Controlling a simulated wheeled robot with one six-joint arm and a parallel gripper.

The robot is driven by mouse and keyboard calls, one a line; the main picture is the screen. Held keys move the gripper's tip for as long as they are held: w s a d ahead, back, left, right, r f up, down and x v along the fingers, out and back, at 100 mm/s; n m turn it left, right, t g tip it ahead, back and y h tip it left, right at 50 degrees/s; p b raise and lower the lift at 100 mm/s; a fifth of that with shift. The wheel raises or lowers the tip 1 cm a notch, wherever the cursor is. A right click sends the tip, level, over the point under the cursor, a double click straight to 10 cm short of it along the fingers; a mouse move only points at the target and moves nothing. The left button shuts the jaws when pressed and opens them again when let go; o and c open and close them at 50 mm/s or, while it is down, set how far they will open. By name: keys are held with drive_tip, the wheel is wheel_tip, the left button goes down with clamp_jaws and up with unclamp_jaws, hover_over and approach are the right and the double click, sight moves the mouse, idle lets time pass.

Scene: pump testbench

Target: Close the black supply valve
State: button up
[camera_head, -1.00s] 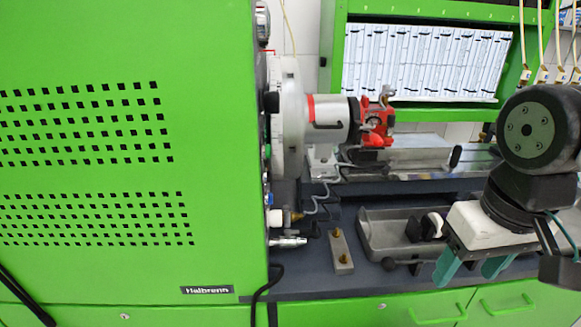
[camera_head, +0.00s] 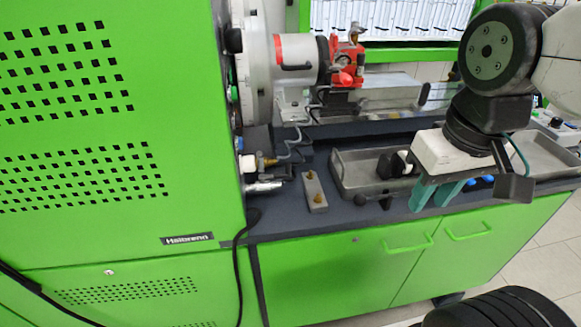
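My gripper (camera_head: 430,203) hangs at the right, with two teal fingers pointing down. The fingers are apart with nothing between them, above the front edge of the bench. A black ball-ended lever (camera_head: 374,200) is at the bench's front edge, left of the fingers and apart from them. A black knob (camera_head: 232,40) sits on the side of the green machine, at the upper left. I cannot tell which black part is the supply valve, or how it is set.
The green Halbrenn cabinet (camera_head: 190,239) fills the left. A grey tray (camera_head: 352,170) and a small block with brass fittings (camera_head: 315,192) lie on the dark bench. The red-and-silver pump unit (camera_head: 345,62) stands behind. A black cable (camera_head: 240,240) hangs at the cabinet's edge.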

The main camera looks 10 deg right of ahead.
drive_tip(key=shift+w+a+f, duration=0.1)
drive_tip(key=shift+a+f, duration=0.1)
drive_tip(key=shift+f, duration=0.1)
drive_tip(key=c, duration=0.5)
drive_tip(key=w+a+f+n+g, duration=0.1)
drive_tip(key=w+a, duration=0.3)
drive_tip(key=w, duration=0.5)
drive_tip(key=shift+f+n, duration=0.3)
drive_tip(key=shift+n, duration=0.1)
drive_tip(key=w+a+f, duration=0.1)
drive_tip(key=w+a, duration=0.2)
drive_tip(key=w, duration=0.3)
drive_tip(key=w+a+f+t, duration=0.1)
drive_tip(key=w+a, duration=0.3)
drive_tip(key=w, duration=0.3)
drive_tip(key=w+a+f+t, duration=0.1)
drive_tip(key=w+a, duration=0.2)
drive_tip(key=w, duration=0.3)
drive_tip(key=shift+w+a+f, duration=0.15)
drive_tip(key=shift+w+f, duration=0.25)
drive_tip(key=w+r, duration=0.1)
drive_tip(key=w+t, duration=0.1)
drive_tip(key=shift+w+a+r+t, duration=0.3)
drive_tip(key=shift+w+a+r, duration=0.05)
drive_tip(key=shift+a, duration=0.05)
